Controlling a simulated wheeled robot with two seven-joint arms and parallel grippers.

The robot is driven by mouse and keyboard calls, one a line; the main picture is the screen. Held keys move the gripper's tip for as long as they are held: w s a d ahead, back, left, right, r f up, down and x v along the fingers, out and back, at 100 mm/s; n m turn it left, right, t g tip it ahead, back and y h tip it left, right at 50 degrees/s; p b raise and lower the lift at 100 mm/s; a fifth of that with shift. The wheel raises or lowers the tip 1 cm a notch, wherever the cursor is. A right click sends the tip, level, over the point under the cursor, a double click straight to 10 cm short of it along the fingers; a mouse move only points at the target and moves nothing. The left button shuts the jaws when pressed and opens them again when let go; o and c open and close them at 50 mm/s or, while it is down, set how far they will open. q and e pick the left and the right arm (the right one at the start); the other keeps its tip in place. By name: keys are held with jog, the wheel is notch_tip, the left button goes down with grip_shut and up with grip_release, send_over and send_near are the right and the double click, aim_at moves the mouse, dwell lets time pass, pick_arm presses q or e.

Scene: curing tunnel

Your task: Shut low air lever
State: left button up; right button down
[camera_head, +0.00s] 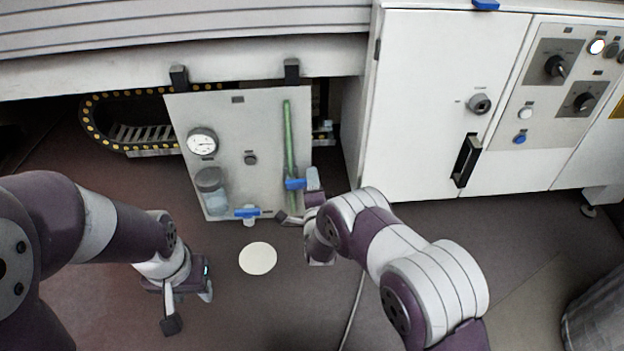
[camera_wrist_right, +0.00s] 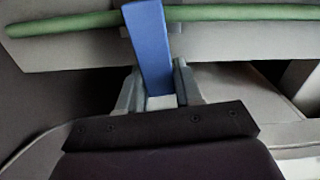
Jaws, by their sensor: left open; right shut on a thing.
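A grey panel (camera_head: 225,120) hangs below the machine and carries two blue levers. One blue lever (camera_head: 295,184) lies crosswise to a green tube (camera_head: 289,140) on the panel's right side. The other blue lever (camera_head: 246,212) is at the panel's lower edge, lying roughly level. My right gripper (camera_head: 305,197) is at the lever by the green tube. In the right wrist view that blue lever (camera_wrist_right: 149,45) runs down between the fingers (camera_wrist_right: 158,98), which are shut on its end. My left gripper (camera_head: 190,306) is open and empty, low over the floor at the left.
The panel also holds a round gauge (camera_head: 202,143) and a clear-bowled filter (camera_head: 213,190). A white cabinet (camera_head: 440,100) with a black handle (camera_head: 466,160) stands right of it. A pale disc (camera_head: 258,258) lies on the floor between my grippers.

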jog(key=shift+f+m, duration=0.4)
jog(key=shift+m, duration=0.3)
jog(key=c, duration=0.8)
grip_release()
jog(key=shift+c, duration=0.2)
jog(key=s+p, duration=0.6)
jog(key=s, duration=0.6)
jog(key=shift+s+p, duration=0.3)
jog(key=shift+s, duration=0.1)
